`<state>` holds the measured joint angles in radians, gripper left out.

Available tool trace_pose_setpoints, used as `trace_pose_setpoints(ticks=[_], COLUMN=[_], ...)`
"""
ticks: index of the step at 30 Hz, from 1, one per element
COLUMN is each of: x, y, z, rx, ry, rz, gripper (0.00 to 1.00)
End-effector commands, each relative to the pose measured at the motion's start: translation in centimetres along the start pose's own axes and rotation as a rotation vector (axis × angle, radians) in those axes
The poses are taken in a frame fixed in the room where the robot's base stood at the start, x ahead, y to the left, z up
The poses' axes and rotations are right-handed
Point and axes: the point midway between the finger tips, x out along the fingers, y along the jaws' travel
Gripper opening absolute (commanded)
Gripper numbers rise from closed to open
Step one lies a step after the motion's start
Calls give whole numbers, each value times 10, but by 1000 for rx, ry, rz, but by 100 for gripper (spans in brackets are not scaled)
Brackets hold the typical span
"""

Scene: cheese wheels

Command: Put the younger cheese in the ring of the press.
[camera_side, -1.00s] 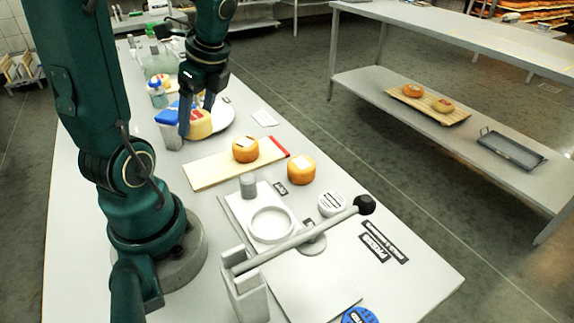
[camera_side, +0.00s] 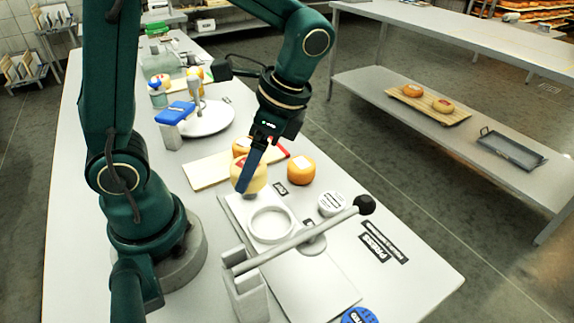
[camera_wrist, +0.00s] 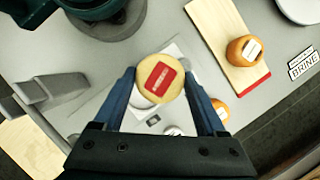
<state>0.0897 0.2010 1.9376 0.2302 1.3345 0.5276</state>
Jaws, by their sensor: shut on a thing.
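My gripper (camera_side: 250,180) is shut on a pale yellow cheese wheel (camera_side: 258,181), held in the air. In the wrist view the cheese (camera_wrist: 146,92) sits between the two blue fingers (camera_wrist: 160,88), with a red label facing the camera. The press ring (camera_side: 271,238) is a white round ring on the press base plate (camera_side: 315,288). The held cheese is above and behind the ring in the side view, apart from it. In the wrist view the cheese hides most of the ring.
The grey press lever (camera_side: 290,247) crosses in front of the ring, with a black knob at its right end. An orange cheese (camera_side: 301,171) stands on the table; another (camera_side: 241,146) sits on the wooden board (camera_side: 205,174). A white round plate (camera_side: 212,122) lies farther back.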

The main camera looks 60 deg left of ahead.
Motion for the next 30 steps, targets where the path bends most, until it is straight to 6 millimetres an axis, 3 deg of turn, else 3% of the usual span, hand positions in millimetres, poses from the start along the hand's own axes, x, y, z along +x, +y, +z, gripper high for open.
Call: trace_pose_setpoints(ticks=[3,9,21,30], x=[6,11,48,49], y=[15,27,28,27], z=[-24,-46,-63,-64], rx=[8,1,-2,-2], ry=[-4,-1,-1,1], rz=[-1,0,1,0], gripper=[13,13,13,13])
